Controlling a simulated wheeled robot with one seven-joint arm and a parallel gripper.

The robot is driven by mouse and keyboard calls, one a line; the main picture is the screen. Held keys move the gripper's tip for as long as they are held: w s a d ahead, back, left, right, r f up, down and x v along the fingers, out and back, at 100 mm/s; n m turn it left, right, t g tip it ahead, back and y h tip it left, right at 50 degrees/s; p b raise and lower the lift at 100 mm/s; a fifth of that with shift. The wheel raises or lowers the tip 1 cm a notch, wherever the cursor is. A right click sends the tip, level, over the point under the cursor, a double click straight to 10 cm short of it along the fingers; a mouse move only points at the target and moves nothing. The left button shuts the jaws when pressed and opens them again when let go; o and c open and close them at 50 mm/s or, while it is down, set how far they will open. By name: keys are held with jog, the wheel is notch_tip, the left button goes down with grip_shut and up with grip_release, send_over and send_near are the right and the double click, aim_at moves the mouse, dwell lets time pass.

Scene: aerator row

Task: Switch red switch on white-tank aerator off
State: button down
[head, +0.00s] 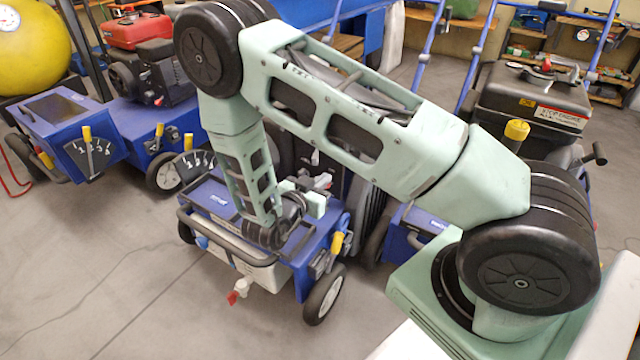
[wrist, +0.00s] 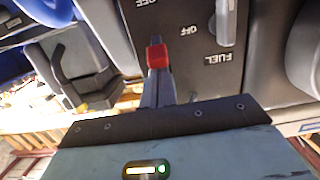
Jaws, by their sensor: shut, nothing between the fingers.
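The red switch (wrist: 157,55) shows in the wrist view on a dark grey panel (wrist: 200,62) with upside-down OFF and FUEL lettering. My gripper (wrist: 158,78) is shut and empty, its narrow dark fingers ending right at the red switch. They overlap its near edge in the picture; whether they touch it I cannot tell. A grey lever (wrist: 227,22) sits beside the switch, by the FUEL lettering. In the head view my gripper is at the blue aerator with a whitish tank (head: 245,262) in the middle; my arm hides much of its top, and the switch is not visible there.
Another blue aerator (head: 95,145) stands at the left, with a yellow tank (head: 32,45) behind it. A machine with a dark tank (head: 530,100) stands at the right. Blue handle bars (head: 480,55) rise behind. The floor (head: 110,270) in front is clear.

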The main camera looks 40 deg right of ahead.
jog(key=shift+s+a+f+h, duration=0.1)
jog(key=shift+a+f+h, duration=0.15)
jog(key=shift+h, duration=0.35)
jog(key=shift+s+a+f+p, duration=0.1)
jog(key=shift+a+f+p, duration=0.15)
jog(key=shift+f, duration=0.3)
jog(key=shift+s+a+f+p, duration=0.1)
jog(key=shift+a+f+p, duration=0.05)
jog(key=shift+f+p, duration=0.3)
jog(key=shift+b, duration=0.35)
